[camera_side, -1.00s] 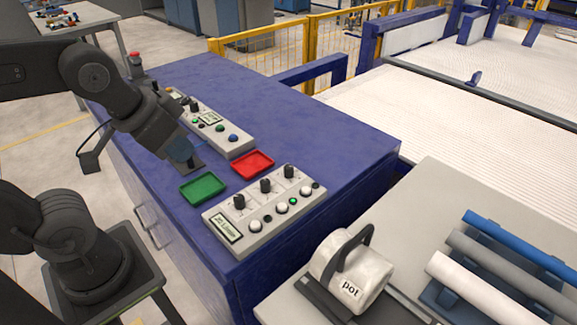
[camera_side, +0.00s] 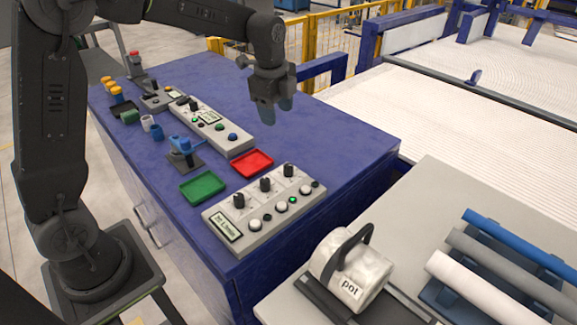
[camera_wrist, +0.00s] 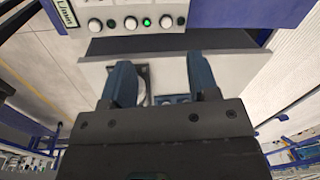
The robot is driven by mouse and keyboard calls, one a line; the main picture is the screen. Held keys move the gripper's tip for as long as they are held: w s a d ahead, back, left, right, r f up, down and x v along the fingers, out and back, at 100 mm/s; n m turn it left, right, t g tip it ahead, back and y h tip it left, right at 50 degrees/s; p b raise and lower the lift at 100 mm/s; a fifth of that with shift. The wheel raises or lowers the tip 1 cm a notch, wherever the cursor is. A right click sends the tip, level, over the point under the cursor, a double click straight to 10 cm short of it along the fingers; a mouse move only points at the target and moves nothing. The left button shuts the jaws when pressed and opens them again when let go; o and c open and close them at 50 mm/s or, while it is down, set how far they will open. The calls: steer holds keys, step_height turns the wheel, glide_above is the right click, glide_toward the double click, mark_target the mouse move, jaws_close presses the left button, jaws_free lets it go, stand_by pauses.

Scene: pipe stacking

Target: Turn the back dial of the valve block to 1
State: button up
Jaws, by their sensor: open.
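The grey block with three black dials, which I take as the valve block (camera_side: 262,216), sits at the near end of the blue cabinet. Its dials stand in a row, the farthest-right one (camera_side: 290,171) highest in the side view; their settings are too small to read. Beside them are white buttons, a lit green lamp and a display. The wrist view shows the block's button edge (camera_wrist: 175,20) at the top, with the dials out of frame. My gripper (camera_side: 271,117) is open and empty, held in the air apart from the block; its spread fingers show in the wrist view (camera_wrist: 161,85).
A red tray (camera_side: 254,163) and green tray (camera_side: 203,187) lie beside the block. A second control box (camera_side: 212,130) and a blue-handled fixture (camera_side: 185,152) stand farther back. A white pot (camera_side: 350,272) and pipes on a rack (camera_side: 500,260) are on the grey table.

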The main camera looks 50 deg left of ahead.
mark_target(288, 165)
steer(key=w+f+m, duration=0.1)
steer(key=w+f, duration=0.1)
steer(key=f, duration=0.5)
steer(key=w+a+f+m, duration=0.1)
steer(key=f+m, duration=0.1)
steer(key=f, duration=0.5)
steer(key=w+a+f+m+g, duration=0.1)
steer(key=w+f, duration=0.1)
steer(key=f, duration=0.5)
steer(key=shift+w+m, duration=0.3)
steer(key=shift+c, duration=0.4)
steer(key=c, duration=0.8)
steer(key=shift+c, duration=0.2)
